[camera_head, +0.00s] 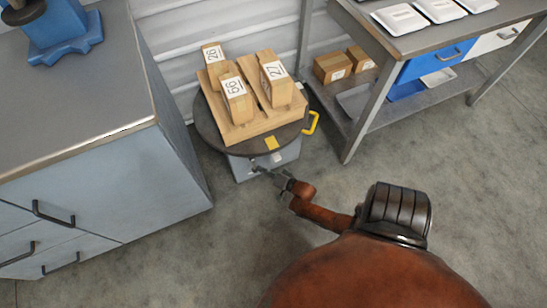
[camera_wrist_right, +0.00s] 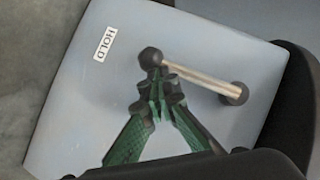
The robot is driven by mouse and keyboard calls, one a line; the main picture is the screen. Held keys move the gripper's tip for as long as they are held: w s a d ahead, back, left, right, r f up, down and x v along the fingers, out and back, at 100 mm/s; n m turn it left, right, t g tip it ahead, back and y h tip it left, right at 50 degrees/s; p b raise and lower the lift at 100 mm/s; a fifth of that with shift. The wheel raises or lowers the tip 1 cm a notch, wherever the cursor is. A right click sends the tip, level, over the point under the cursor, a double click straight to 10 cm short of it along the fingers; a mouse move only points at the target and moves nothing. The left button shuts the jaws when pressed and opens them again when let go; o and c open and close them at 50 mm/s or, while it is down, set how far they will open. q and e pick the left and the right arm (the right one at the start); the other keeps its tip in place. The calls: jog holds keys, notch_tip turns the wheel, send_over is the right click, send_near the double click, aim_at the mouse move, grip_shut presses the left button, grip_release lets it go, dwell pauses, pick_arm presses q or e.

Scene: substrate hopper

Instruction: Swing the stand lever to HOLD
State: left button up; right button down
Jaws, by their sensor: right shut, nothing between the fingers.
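The grey box-shaped stand (camera_head: 245,166) sits on the floor under a round dark turntable (camera_head: 208,132). In the right wrist view its grey face carries a white HOLD label (camera_wrist_right: 105,43). The lever (camera_wrist_right: 200,80) is a silver bar with a black ball at each end. One ball lies by my fingertips, the other to the lower right; I cannot tell which is the pivot. My right gripper (camera_wrist_right: 160,92) is shut and empty, its green fingertips just below the nearer ball; contact is unclear. In the head view this gripper (camera_head: 268,175) is at the stand's front. My left gripper is out of view.
A wooden pallet (camera_head: 238,133) with several numbered boxes rests on the turntable, beside a yellow handle (camera_head: 312,123). A grey drawer cabinet (camera_head: 100,185) stands close on the left. A workbench (camera_head: 440,40) stands at the right. The floor in front is clear.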

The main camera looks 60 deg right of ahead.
dwell(0.5)
